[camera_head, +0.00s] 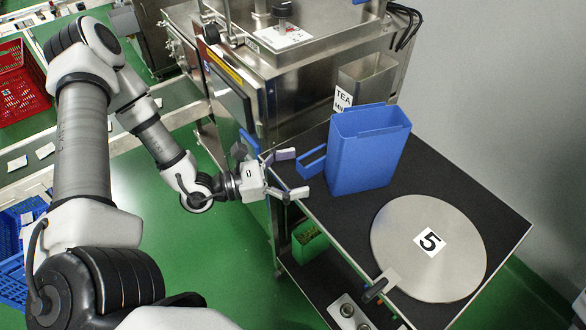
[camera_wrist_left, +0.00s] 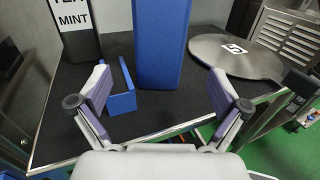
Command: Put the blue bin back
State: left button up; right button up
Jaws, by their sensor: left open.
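The blue bin (camera_head: 366,152) stands upright on the black shelf top, with its loop handle (camera_head: 312,165) pointing left toward my left gripper. In the left wrist view the bin (camera_wrist_left: 161,45) rises at the middle and its handle (camera_wrist_left: 121,101) shows between the open fingers. My left gripper (camera_head: 291,173) is open and empty, with its fingers around the handle's near end; I cannot tell whether they touch it. In the left wrist view the gripper (camera_wrist_left: 160,100) has its fingers spread wide. My right gripper is in neither view.
A round steel lid marked 5 (camera_head: 420,262) lies right of the bin. A steel container labelled TEA MINT (camera_head: 368,80) stands behind it. The steel machine (camera_head: 290,75) rises at the back. A green container (camera_head: 308,243) sits below the shelf's left edge. Red crates (camera_head: 20,85) are far left.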

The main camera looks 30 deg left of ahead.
pick_arm(q)
jog(key=shift+s+a, duration=0.3)
jog(key=shift+s, duration=0.1)
jog(key=s+d+f+m+g+y, duration=0.1)
jog(key=s+d+f+m+g, duration=0.3)
jog(key=s+f+m+g, duration=0.35)
jog(key=s+d+f+m+g, duration=0.4)
jog(key=s+f+m+g, duration=0.1)
jog(key=s+g, duration=0.5)
jog(key=s+a+f+m+g+y, duration=0.1)
jog(key=s+a+f+m+y, duration=0.65)
jog(key=a+m+y, duration=0.2)
jog(key=w+d+f+m+t+y, duration=0.1)
jog(key=w+d+f+m+t, duration=0.1)
jog(key=w+m+t, duration=0.3)
jog(key=w+f, duration=0.1)
jog(key=w, duration=0.1)
jog(key=shift+w+d+f, duration=0.2)
jog(key=shift+w+d, duration=0.1)
jog(key=shift+d, duration=0.1)
